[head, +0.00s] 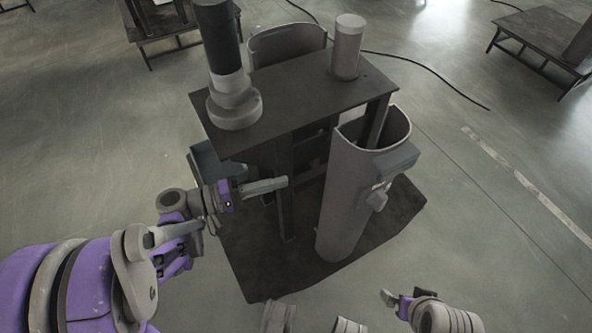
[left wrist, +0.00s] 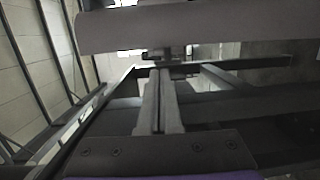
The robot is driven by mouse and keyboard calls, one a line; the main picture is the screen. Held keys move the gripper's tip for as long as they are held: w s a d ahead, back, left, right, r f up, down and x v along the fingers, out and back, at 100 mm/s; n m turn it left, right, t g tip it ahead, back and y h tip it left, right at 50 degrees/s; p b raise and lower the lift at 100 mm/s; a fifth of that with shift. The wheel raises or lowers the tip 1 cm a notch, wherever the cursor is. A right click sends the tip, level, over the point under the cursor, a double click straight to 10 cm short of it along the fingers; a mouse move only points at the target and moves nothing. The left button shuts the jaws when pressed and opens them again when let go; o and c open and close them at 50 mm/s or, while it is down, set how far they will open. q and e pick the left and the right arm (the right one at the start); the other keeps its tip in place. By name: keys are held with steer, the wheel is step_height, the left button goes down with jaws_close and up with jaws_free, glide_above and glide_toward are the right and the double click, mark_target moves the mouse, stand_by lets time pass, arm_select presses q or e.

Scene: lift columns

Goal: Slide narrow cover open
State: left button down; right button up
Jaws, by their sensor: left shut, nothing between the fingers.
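A tall grey curved cover (head: 345,195) stands upright at the front right of the dark table. It is open at the top and has a small box with a knob (head: 378,200) on its outer side. I take it as the narrow cover, but cannot be sure. My left gripper (head: 286,182) is shut and empty, left of this cover and below the tabletop, with a visible gap between them. In the left wrist view its closed fingers (left wrist: 160,80) point at dark frame bars, under a broad grey edge (left wrist: 190,28). My right gripper (head: 391,298) is low at the right; its finger opening is unclear.
The dark table (head: 300,92) carries a thick black-and-grey column (head: 235,105) and a shorter grey cylinder (head: 347,50). Another curved shell (head: 285,42) stands behind. A dark mat (head: 400,215) lies below. Open floor is at right, with a cable (head: 440,80).

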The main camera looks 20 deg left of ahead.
arm_select(q)
steer(key=b+x, duration=0.1)
steer(key=x, duration=0.8)
steer(key=shift+w+r+t, duration=0.3)
steer(key=shift+w+r, duration=0.05)
steer(key=shift+s+d, duration=0.4)
steer(key=shift+d, duration=0.1)
steer(key=shift+s+a, duration=0.1)
steer(key=shift+a, duration=0.05)
